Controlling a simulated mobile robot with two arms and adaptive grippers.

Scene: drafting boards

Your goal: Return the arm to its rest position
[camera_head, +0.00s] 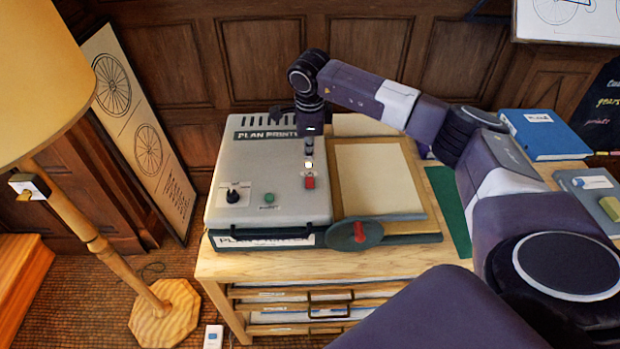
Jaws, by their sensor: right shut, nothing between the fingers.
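My right arm reaches in from the right and bends over the wooden cabinet. Its gripper (309,162) points down over the plan printer (270,165). The gripper is shut and empty. Its tip is just above a red switch (309,183) on the printer's top; I cannot tell whether they touch. The printer also has a black knob (233,196) and a green button (269,198). My left gripper does not show.
A blue binder (545,135) is at the far right. A lamp (75,215) stands at the left. The panelled wall is close behind.

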